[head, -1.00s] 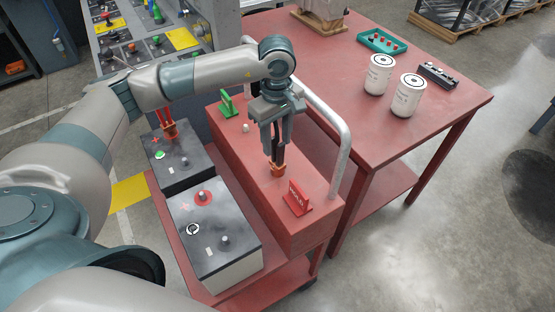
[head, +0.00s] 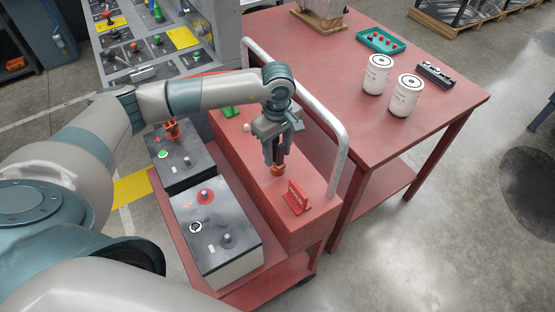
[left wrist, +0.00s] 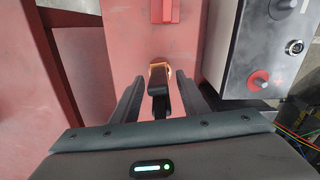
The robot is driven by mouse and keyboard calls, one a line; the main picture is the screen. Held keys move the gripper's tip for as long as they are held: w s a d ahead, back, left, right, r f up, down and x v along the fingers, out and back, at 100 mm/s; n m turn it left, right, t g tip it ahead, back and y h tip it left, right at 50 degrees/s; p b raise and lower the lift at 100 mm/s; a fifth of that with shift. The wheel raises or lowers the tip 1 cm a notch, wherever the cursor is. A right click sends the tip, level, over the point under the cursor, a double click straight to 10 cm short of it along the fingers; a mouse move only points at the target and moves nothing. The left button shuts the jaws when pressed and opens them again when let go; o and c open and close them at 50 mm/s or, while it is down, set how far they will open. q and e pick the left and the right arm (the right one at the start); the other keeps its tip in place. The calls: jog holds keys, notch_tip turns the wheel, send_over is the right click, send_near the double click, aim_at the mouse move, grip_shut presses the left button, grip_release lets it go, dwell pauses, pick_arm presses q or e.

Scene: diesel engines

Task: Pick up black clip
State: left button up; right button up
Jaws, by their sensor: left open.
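The black clip (left wrist: 158,84) has a dark handle and copper-coloured jaws. It stands on the red box (head: 257,168), behind a red block with lettering (head: 297,197). My left gripper (head: 275,160) points down over the clip. In the left wrist view the open gripper (left wrist: 160,92) has one finger on each side of the clip's handle, with gaps between. Part of the handle is hidden by the fingers in the head view, where the copper jaws (head: 278,170) show below them. My right gripper is not in view.
Two batteries (head: 222,238) (head: 178,168) stand left of the box; a red clip (head: 171,128) is on the rear one. A metal handrail (head: 338,165) rises close on the right. The red table (head: 400,125) beyond holds two white filters (head: 404,96) and a green tray (head: 366,35).

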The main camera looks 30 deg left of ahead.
aim_at(278, 141)
pick_arm(q)
grip_shut()
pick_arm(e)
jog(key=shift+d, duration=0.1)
pick_arm(q)
jog(key=shift+r, duration=0.1)
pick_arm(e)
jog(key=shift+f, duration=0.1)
pick_arm(q)
jog(key=shift+r+b, duration=0.55)
jog(key=shift+r, duration=0.05)
notch_tip(278, 141, up, 2)
jog(key=shift+w+r+b, duration=0.1)
jog(key=shift+b, duration=0.6)
pick_arm(e)
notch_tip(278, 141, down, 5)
jog(key=b, duration=0.3)
pick_arm(q)
jog(key=s+d+r, duration=0.7)
jog(key=s+d, duration=0.1)
jog(key=shift+s+r+b, duration=0.25)
jog(key=shift+s+b, duration=0.1)
jog(key=shift+b, duration=0.1)
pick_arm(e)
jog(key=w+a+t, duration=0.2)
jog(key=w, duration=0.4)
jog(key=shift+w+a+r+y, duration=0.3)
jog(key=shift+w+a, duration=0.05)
